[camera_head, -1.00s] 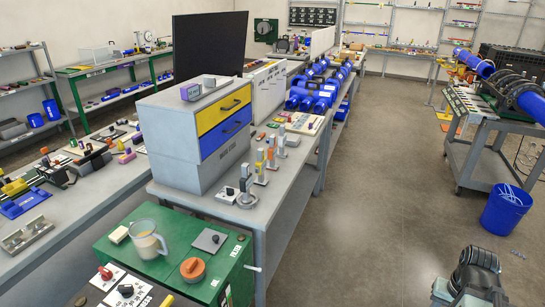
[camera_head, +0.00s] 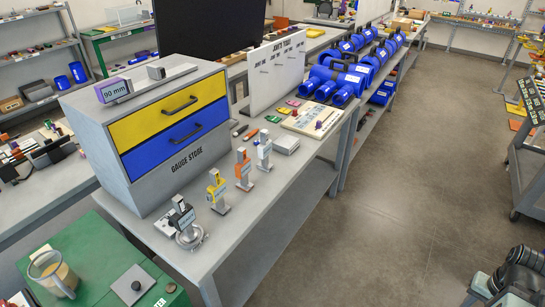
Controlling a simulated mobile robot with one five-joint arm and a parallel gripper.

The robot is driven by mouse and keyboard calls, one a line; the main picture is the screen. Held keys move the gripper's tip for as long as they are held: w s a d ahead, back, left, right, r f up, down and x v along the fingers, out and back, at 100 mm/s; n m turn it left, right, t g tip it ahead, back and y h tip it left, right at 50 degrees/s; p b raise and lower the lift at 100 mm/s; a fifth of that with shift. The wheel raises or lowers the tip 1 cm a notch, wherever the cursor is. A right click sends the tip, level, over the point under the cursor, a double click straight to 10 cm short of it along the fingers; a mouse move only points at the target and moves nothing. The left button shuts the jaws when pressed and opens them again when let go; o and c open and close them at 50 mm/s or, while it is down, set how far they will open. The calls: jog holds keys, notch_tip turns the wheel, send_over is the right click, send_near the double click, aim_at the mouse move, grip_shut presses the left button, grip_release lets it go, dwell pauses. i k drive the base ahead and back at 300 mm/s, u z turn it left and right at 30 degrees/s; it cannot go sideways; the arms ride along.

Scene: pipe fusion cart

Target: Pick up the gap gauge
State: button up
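No thing in view is clearly labelled as the gap gauge. Several small upright gauges stand in a row on the grey bench in front of the gauge store cabinet: a black and grey one (camera_head: 182,216) on a round base, a yellow one (camera_head: 217,187), an orange one (camera_head: 243,166) and a white and blue one (camera_head: 264,150). Their labels are too small to read surely. A purple-ended block marked 90 mm (camera_head: 114,91) lies on the cabinet top. A dark part of my arm shows at the lower right, well apart from the gauges. My gripper's fingers do not show.
The gauge store cabinet (camera_head: 160,165) has a yellow and a blue drawer, both shut. A green surface at the lower left holds a jug (camera_head: 52,273) and a grey square plate (camera_head: 131,283). Blue fittings (camera_head: 340,78) lie farther back. Floor right of the bench is clear.

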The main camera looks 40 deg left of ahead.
aim_at(243, 166)
jog(key=i, duration=2.75)
jog(key=u, duration=5.15)
jog(key=i, duration=1.05)
jog(key=z, duration=0.15)
